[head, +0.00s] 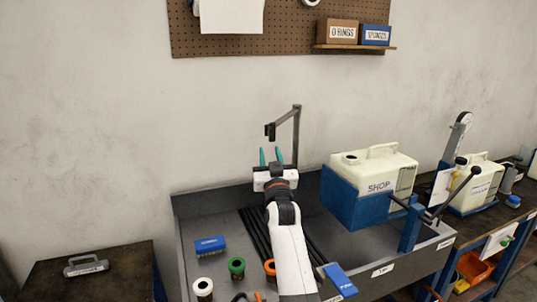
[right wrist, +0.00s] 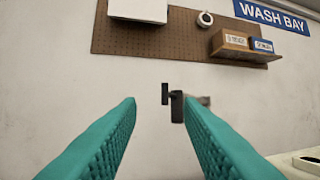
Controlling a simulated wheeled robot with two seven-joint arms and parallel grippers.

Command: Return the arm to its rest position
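My right arm reaches up over the grey sink tray (head: 190,262) in the head view. Its gripper (head: 270,155) has two teal fingers that stand apart with nothing between them. In the right wrist view the teal fingers of my right gripper (right wrist: 158,130) are spread wide, with wall and a dark bracket tip (right wrist: 177,105) seen beyond the gap. The dark bent bracket (head: 296,135) rises just behind the gripper in the head view; whether they touch is hard to tell. My left gripper is not in view.
A white SHOP jug (head: 375,172) sits in a blue tilting holder (head: 345,205) right of my arm. Several capped pots, including a green one (head: 236,268), a blue block (head: 210,245) and dark rods (head: 256,235) lie in the tray. A pegboard (head: 285,30) hangs above. The wall space left is clear.

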